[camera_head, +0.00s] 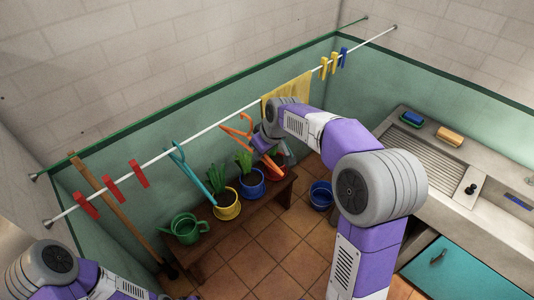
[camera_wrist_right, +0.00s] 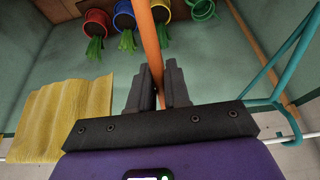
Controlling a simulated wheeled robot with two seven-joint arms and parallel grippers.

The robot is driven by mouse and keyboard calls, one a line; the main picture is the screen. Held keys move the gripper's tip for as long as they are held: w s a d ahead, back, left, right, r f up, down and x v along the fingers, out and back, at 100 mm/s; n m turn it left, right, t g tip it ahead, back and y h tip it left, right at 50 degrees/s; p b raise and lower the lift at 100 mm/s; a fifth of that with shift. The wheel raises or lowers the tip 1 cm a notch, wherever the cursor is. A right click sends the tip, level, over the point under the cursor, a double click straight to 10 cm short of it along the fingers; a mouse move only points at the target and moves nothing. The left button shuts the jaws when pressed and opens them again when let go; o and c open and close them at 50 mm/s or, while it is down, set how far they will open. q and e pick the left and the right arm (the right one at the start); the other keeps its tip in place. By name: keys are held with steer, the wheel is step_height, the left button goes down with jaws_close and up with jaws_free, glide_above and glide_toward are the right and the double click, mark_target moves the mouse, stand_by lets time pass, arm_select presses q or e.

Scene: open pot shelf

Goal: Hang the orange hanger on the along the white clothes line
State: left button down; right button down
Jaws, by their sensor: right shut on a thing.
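The orange hanger (camera_head: 236,129) is beside the white clothes line (camera_head: 219,123) near its middle, between the teal hanger and the yellow cloth. From the head view I cannot tell whether its hook is over the line. My right gripper (camera_wrist_right: 161,84) is shut on the orange hanger, whose orange bar (camera_wrist_right: 149,42) runs up between the fingers in the right wrist view. In the head view my right arm partly hides this gripper and the hanger's lower end. My left arm shows at the bottom left, but its gripper is out of frame.
A teal hanger (camera_head: 191,172) hangs on the line to the left, and a yellow cloth (camera_head: 290,93) to the right. Red pegs (camera_head: 112,190) and yellow and blue pegs (camera_head: 333,64) clip the line. Below, a bench (camera_head: 215,257) holds potted plants and a green watering can (camera_head: 186,228).

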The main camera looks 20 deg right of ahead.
mark_target(246, 145)
steer(key=shift+w+a+p, duration=0.4)
steer(key=shift+w+p, duration=0.1)
steer(key=shift+w, duration=0.55)
steer(key=shift+w+a+p, duration=0.35)
steer(key=shift+w+p, duration=0.1)
steer(key=shift+w, duration=0.65)
steer(key=shift+w+a+p, duration=0.4)
steer(key=shift+w+p, duration=0.1)
steer(key=shift+w, duration=0.55)
steer(key=shift+w+f+b, duration=0.1)
steer(key=shift+f+b, duration=0.85)
steer(key=shift+f, duration=0.3)
steer(key=c, duration=1)
jaws_free()
